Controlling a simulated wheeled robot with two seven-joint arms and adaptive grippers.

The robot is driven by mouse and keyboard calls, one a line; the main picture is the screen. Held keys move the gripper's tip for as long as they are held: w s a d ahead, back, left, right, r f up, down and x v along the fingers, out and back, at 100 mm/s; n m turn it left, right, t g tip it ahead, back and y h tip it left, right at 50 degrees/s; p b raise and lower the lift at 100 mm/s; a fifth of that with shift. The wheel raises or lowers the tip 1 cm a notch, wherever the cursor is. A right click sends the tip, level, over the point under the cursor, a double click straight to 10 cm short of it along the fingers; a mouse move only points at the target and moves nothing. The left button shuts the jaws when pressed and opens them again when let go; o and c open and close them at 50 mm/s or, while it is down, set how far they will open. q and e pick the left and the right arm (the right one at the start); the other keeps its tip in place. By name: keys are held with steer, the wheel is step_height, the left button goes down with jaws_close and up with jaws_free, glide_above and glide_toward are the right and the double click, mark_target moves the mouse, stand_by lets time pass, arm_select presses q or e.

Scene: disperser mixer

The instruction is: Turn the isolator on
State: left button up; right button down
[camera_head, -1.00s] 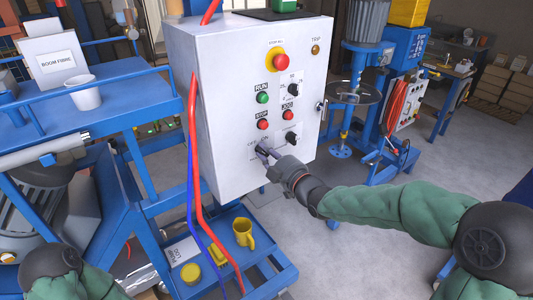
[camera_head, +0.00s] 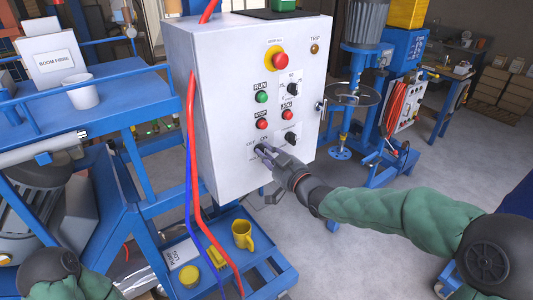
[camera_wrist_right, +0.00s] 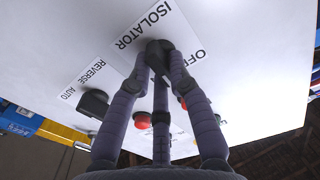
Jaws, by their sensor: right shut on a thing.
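The isolator knob (camera_wrist_right: 158,48) is black and sits low on the left of the white control cabinet's front (camera_head: 228,100). OFF and ON are printed above it in the head view. In the right wrist view the ISOLATOR label (camera_wrist_right: 148,24) lies beside it. My right gripper (camera_head: 261,149) is at the knob, and its fingers (camera_wrist_right: 158,60) close around it. The fingers cover much of the knob, so I cannot tell which mark it points to. Of my left arm only a part shows at the lower left; its gripper is out of view.
Above the knob are a red stop button (camera_head: 280,61), a green RUN button (camera_head: 261,97) and red buttons. A black selector (camera_head: 291,138) sits close to the right of my gripper. Red and blue cables (camera_head: 192,140) hang on the cabinet's left. A blue tray (camera_head: 262,270) stands below.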

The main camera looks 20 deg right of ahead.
steer(key=m+p, duration=0.1)
steer(key=m, duration=0.5)
steer(key=shift+f+m, duration=0.15)
steer(key=shift+m, duration=0.15)
stand_by(0.5)
steer(key=c, duration=1.1)
jaws_free()
steer(key=shift+c, duration=0.2)
steer(key=shift+s+d, duration=0.1)
steer(key=v, duration=1.1)
steer(key=shift+s, duration=0.4)
steer(key=shift+d, duration=0.1)
